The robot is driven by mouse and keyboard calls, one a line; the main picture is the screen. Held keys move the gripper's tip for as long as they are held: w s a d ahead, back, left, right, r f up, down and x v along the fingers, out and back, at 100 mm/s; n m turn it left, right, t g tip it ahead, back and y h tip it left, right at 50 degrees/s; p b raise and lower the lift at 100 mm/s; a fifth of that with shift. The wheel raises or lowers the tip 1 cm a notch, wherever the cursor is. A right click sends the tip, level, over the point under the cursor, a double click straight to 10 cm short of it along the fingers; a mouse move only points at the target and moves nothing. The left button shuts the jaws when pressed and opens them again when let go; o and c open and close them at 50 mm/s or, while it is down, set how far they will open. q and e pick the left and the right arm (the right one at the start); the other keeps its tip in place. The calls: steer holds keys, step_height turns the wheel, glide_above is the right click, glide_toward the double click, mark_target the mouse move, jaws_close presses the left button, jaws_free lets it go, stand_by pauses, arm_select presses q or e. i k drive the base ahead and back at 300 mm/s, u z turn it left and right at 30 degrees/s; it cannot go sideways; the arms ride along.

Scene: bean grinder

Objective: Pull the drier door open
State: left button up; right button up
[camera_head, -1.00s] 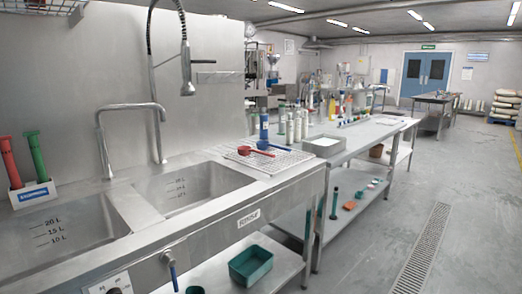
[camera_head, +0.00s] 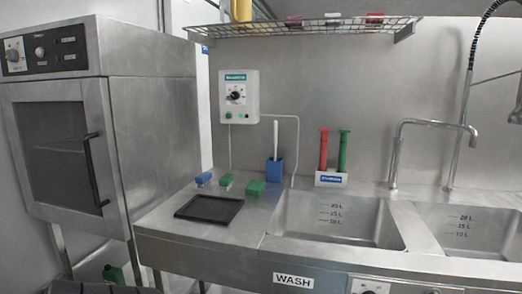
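The drier (camera_head: 150,120) is a steel cabinet with a control panel on the left of the head view. Its door (camera_head: 62,190) faces front, has a dark glass window (camera_head: 57,152) and looks shut. A black vertical bar handle (camera_head: 95,170) sits near the door's right edge. Neither of my grippers shows in the head view, so nothing is seen touching the door or handle.
The steel sink counter (camera_head: 160,222) stands right beside the drier, with a black tray (camera_head: 208,209), brushes and a blue holder (camera_head: 275,172). A wall control box (camera_head: 239,97) and a wire shelf (camera_head: 300,27) are above. Sink basins (camera_head: 335,218) lie to the right.

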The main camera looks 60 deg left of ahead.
mark_target(113, 223)
steer(key=u, duration=3.7)
steer(key=i, duration=0.7)
steer(key=u, duration=0.2)
